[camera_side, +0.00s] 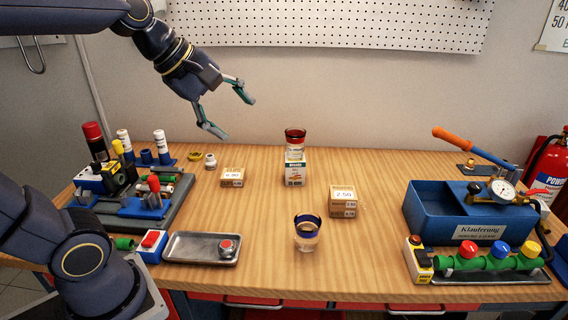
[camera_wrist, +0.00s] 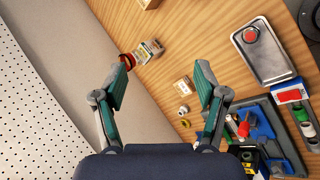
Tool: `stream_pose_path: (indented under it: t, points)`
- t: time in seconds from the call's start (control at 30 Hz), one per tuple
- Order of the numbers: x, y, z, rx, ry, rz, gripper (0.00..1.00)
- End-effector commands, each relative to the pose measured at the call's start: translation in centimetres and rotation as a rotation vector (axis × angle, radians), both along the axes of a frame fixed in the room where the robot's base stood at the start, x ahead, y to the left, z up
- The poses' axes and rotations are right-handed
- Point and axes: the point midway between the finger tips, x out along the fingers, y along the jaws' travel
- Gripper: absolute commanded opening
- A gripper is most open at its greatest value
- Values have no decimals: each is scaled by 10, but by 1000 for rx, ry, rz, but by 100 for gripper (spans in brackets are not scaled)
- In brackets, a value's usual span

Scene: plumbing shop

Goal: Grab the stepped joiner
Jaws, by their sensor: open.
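A small white fitting (camera_side: 210,160), wider at one end than the other, stands on the wooden table at the back left; it looks like the stepped joiner. It also shows as a small pale piece (camera_wrist: 183,110) in the wrist view, lower right of centre. A yellow ring-like piece (camera_side: 195,156) lies just left of it, also seen in the wrist view (camera_wrist: 185,123). My gripper (camera_side: 236,116) is open and empty, well above the table and slightly right of the fitting. In the wrist view its spread fingers (camera_wrist: 163,72) hold nothing.
A small price-marked box (camera_side: 232,177) stands close to the fitting; another (camera_side: 342,201) is mid-table. A blue-rimmed glass (camera_side: 306,232), metal tray (camera_side: 180,248), crowded tool rack (camera_side: 178,200) and blue tank (camera_side: 425,208) surround clear wood.

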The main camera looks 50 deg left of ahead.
Motion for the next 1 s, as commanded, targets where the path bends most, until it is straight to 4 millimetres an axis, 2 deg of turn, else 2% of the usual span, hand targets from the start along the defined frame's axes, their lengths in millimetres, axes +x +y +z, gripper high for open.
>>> stream_pose_path:
  t: [0.03,0.07,0.1,0.17,0.23,0.3,0.37,0.4,0.5,0.6,0.73,0.87,1.0]
  points:
    - [23,21,3,-130,18,195,72]
    - [37,35,4,-218,28,323,72]
    - [55,58,3,-332,38,501,72]
    - [80,97,-3,-491,49,763,72]
    - [101,147,-17,-640,52,1038,72]
    - [114,200,-38,-754,47,1280,72]
    - [116,242,-61,-814,41,1448,72]
    - [114,268,-77,-836,39,1538,72]
    - [101,318,-117,-830,52,1676,72]
    - [82,347,-150,-805,86,1759,72]
    - [66,360,-176,-795,117,1812,72]
    - [71,364,-194,-795,118,1815,72]
    - [83,369,-225,-796,119,1815,72]
